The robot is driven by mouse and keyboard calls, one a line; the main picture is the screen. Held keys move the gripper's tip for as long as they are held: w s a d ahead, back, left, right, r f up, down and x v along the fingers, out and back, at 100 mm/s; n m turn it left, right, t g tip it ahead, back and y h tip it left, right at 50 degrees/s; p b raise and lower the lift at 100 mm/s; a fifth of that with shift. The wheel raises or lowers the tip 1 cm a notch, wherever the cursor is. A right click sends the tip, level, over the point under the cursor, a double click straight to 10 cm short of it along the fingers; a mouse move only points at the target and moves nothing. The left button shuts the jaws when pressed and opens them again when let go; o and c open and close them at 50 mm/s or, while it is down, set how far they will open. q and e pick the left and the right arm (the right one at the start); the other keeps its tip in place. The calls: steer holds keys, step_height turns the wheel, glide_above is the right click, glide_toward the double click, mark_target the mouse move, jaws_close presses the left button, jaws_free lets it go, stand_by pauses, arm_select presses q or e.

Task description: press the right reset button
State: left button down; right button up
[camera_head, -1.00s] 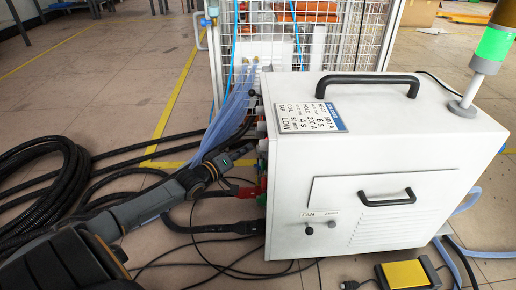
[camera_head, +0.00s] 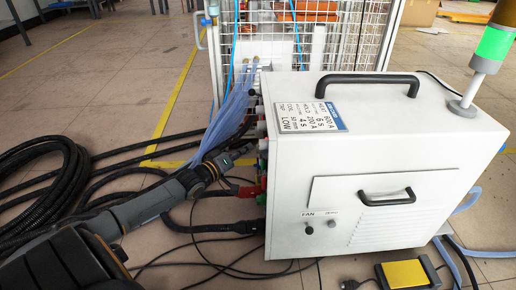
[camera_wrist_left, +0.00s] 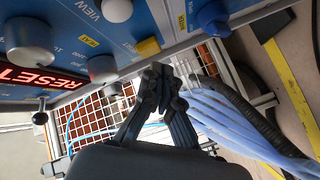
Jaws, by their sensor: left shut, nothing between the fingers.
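My left gripper (camera_wrist_left: 162,84) is shut and empty in the left wrist view, its dark fingertips together just below the edge of a blue control panel (camera_wrist_left: 124,30). A red lit RESET sign (camera_wrist_left: 40,76) is on the panel to the left of the fingertips. A grey round knob (camera_wrist_left: 102,68) lies between the sign and the fingertips, and a yellow piece (camera_wrist_left: 148,47) is just above them. I cannot tell which part is the right reset button. In the head view, my left arm reaches to the left side of the white heater box (camera_head: 290,165), where the panel face is hidden.
A blue knob (camera_wrist_left: 212,18) is at the panel's right. Light blue hoses (camera_head: 236,103) run by the box's left side. Black cables (camera_head: 60,175) lie on the floor at left. A wire mesh cage (camera_head: 285,40) stands behind. A yellow pedal (camera_head: 405,273) lies in front.

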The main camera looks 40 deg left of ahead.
stand_by(0.4)
arm_select(q)
steer(key=shift+w+d+p, duration=0.25)
steer(key=shift+d+p, duration=0.1)
steer(key=shift+p, duration=0.05)
steer(key=shift+w+d, duration=0.3)
stand_by(0.7)
steer(key=shift+s, duration=0.1)
steer(key=shift+s+a+p, duration=0.45)
steer(key=shift+a+p, duration=0.05)
steer(key=shift+a, duration=0.1)
